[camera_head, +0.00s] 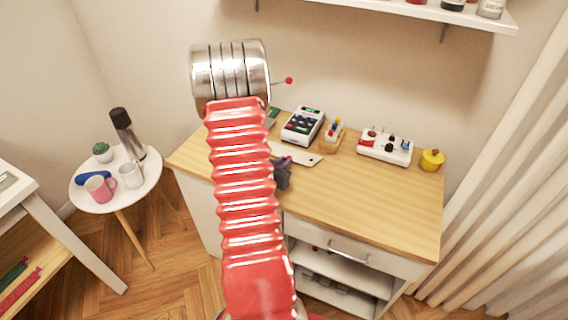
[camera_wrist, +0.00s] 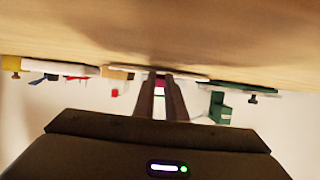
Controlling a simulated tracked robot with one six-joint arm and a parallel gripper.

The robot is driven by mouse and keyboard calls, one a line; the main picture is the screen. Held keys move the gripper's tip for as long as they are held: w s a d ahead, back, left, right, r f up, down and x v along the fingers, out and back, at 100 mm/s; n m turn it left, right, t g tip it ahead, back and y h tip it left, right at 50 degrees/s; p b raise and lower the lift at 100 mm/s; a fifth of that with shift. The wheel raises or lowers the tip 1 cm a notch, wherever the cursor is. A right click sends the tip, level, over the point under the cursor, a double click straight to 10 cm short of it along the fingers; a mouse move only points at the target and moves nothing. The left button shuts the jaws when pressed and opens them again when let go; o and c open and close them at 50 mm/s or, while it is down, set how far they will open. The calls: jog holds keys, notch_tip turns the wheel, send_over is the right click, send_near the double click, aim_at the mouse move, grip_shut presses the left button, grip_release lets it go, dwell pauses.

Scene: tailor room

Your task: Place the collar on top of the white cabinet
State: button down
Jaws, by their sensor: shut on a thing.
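The white cabinet (camera_head: 377,218) with a wooden top stands at the middle right in the head view. My gripper (camera_wrist: 160,92) points over its top in the wrist view, which is upside down. Its dark fingers are shut on a small pink and pale thing (camera_wrist: 159,87), mostly hidden between them. This may be the collar, but its shape cannot be made out. No other collar shows. In the head view my red arm covers part of the cabinet's left side, and a dark piece with a purple tip shows beside it, probably my gripper, low over the top.
On the cabinet top are a white flat board (camera_head: 305,157), a button device (camera_head: 303,126), a small wooden holder (camera_head: 332,137), a white tray (camera_head: 386,148) and a yellow pot (camera_head: 432,160). The front right of the top is clear. A round side table (camera_head: 142,187) stands left.

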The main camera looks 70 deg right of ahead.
jog(key=shift+f, duration=0.3)
jog(key=shift+f, duration=0.2)
jog(key=c, duration=1.8)
grip_release()
jog(key=shift+f, duration=0.2)
jog(key=shift+s+a, duration=0.1)
jog(key=shift+s, duration=0.05)
jog(key=shift+s+f, duration=0.1)
jog(key=shift+r, duration=0.25)
jog(key=v, duration=1.2)
jog(key=shift+w+r, duration=0.25)
jog(key=shift+w, duration=0.05)
